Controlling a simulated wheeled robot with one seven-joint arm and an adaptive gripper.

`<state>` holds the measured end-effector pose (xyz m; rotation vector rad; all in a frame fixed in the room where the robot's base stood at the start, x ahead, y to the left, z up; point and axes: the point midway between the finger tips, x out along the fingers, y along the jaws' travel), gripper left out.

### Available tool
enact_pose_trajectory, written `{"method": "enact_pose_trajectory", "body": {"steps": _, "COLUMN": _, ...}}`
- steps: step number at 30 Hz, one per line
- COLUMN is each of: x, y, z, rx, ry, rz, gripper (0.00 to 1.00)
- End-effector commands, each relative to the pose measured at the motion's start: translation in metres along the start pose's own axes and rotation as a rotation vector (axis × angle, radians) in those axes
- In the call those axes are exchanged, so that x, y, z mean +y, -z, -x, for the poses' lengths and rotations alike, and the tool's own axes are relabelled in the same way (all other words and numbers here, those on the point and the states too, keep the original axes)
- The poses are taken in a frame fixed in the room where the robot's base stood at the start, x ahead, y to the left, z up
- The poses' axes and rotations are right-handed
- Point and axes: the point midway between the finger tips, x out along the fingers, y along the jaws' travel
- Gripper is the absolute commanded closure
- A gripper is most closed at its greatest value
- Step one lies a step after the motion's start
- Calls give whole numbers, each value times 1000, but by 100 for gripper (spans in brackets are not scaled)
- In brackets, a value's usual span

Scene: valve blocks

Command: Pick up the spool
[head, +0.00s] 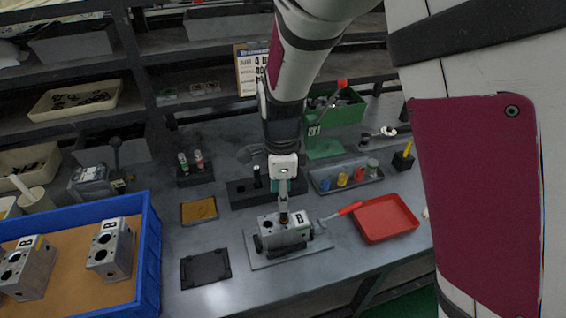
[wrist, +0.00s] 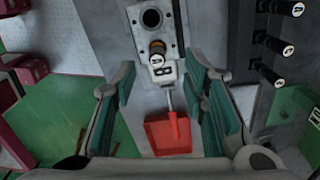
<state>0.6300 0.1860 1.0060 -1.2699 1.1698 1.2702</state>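A grey valve block (head: 287,234) marked B sits on a plate on the workbench. It also shows in the wrist view (wrist: 172,28). A spool (wrist: 157,48) with a brass-coloured body and a white lettered cap stands in one of its holes; the other visible hole is dark. In the head view my gripper (head: 284,200) is directly above the block and hides most of that spool. In the wrist view my gripper (wrist: 161,82) is open, its teal pads apart with nothing between them. Several other spools (wrist: 272,42) with white lettered caps stand at the right in the wrist view.
A red tray (head: 385,218) and a red-handled tool (head: 349,209) lie right of the block. A black rack (head: 241,194) stands behind it. A blue bin (head: 150,255) with more blocks is at left, a dark flat holder (head: 205,268) between.

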Motion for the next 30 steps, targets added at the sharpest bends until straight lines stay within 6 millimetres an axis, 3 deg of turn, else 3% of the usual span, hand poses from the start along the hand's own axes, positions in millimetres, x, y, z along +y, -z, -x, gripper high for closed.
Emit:
{"method": "enact_pose_trajectory", "body": {"steps": 3, "x": 0, "y": 1, "z": -16, "rx": 1, "ry": -2, "rz": 0, "gripper": 60}}
{"method": "enact_pose_trajectory", "body": {"steps": 10, "x": 1, "y": 2, "z": -30, "rx": 0, "ry": -1, "rz": 0, "gripper": 60}}
{"method": "enact_pose_trajectory", "body": {"steps": 18, "x": 2, "y": 5, "z": -67, "rx": 1, "ry": -1, "rz": 0, "gripper": 60}}
{"method": "enact_pose_trajectory", "body": {"steps": 28, "x": 2, "y": 5, "z": -74, "rx": 0, "ry": 1, "rz": 1, "gripper": 60}}
{"method": "enact_pose_trajectory", "body": {"steps": 30, "x": 2, "y": 5, "z": -74, "rx": 0, "ry": 1, "rz": 1, "gripper": 74}}
